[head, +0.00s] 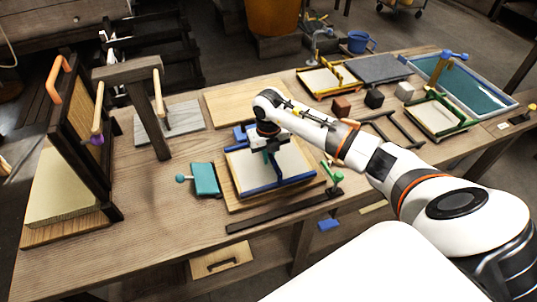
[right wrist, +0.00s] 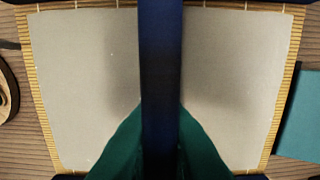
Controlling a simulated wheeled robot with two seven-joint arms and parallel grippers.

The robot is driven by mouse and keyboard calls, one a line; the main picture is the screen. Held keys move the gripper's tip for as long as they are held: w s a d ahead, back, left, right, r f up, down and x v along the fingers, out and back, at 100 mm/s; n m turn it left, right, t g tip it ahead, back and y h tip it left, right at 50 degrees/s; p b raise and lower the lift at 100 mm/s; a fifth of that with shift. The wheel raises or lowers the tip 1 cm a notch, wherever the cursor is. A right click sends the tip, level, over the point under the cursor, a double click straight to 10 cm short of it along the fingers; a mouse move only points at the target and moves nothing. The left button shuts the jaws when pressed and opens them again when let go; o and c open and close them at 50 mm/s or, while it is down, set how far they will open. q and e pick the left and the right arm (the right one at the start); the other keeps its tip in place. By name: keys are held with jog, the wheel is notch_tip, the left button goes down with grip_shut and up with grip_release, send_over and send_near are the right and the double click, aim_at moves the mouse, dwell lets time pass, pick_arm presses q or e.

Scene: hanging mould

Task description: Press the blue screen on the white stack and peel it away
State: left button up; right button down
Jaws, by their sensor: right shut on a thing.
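The blue screen (head: 280,184) lies at the middle of the table, its blue frame edges showing around a pale sheet. The pale top of the white stack (head: 290,160) shows inside the frame. In the right wrist view a dark blue bar of the screen (right wrist: 160,70) crosses above the pale sheet (right wrist: 85,80), which has a yellow slatted border. My right gripper (head: 270,150) is over the screen, with dark green fingers shut on that bar. My arm hides part of the far edge. I cannot tell whether the frame touches the stack. My left gripper is not in view.
A teal block with a knob (head: 205,179) lies left of the screen. A dark strip (head: 280,212) and a green-knobbed clamp (head: 335,178) are in front and right. Wooden upright frames (head: 75,130) stand at left; more framed trays (head: 328,80) and a blue tub (head: 470,85) are behind right.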

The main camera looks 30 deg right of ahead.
jog(key=shift+f+b, duration=0.35)
jog(key=shift+f, duration=0.05)
jog(key=shift+s+f, duration=0.15)
dwell(1.1)
jog(key=shift+r+p, duration=0.95)
jog(key=shift+r, duration=0.4)
jog(key=shift+r+p, duration=0.4)
jog(key=shift+r, duration=0.15)
notch_tip(320, 180, up, 6)
jog(key=p, duration=0.4)
